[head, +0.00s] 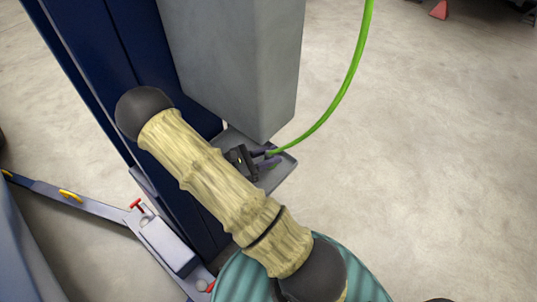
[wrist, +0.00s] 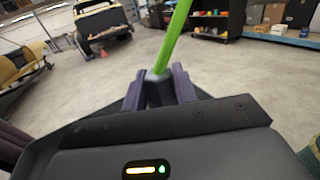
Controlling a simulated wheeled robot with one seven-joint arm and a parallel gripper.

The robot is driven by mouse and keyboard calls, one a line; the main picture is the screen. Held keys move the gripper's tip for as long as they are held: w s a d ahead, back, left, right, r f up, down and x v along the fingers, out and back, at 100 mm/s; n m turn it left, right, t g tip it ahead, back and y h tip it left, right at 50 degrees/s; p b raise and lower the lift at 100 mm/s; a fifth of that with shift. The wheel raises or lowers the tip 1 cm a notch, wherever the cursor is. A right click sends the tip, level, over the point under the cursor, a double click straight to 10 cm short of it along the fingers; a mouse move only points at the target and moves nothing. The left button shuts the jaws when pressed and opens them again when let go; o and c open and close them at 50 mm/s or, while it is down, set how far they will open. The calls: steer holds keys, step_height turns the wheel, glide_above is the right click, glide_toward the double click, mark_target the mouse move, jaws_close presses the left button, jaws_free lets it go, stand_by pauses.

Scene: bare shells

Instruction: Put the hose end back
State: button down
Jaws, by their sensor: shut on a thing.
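The bright green hose (head: 345,85) curves down from the top of the head view to my gripper (head: 268,158), beside the lower end of a grey box. In the wrist view the green hose (wrist: 176,35) rises from a grey end piece (wrist: 158,78) between the two purple fingers of my gripper (wrist: 159,90). The fingers are shut on this hose end. In the head view my arm covers part of the area around the gripper.
A grey box (head: 240,60) is fixed to a dark blue post (head: 100,60), close to my gripper. A low lift arm (head: 75,195) with a red handle lies at the left. The wrist view shows vehicles and shelves (wrist: 225,20) far back.

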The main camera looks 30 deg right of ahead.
steer(key=shift+d+f, duration=0.25)
steer(key=shift+f, duration=0.1)
steer(key=c, duration=1.1)
jaws_free()
steer(key=shift+s+a, duration=0.1)
steer(key=shift+s, duration=0.05)
steer(key=shift+r, duration=0.5)
steer(key=shift+a+r, duration=0.1)
steer(key=shift+a, duration=0.2)
steer(key=w+a+b, duration=0.1)
steer(key=a+b, duration=0.1)
steer(key=a, duration=0.9)
steer(key=shift+w+a+b, duration=0.2)
steer(key=shift+w+b, duration=0.15)
steer(key=shift+w, duration=0.05)
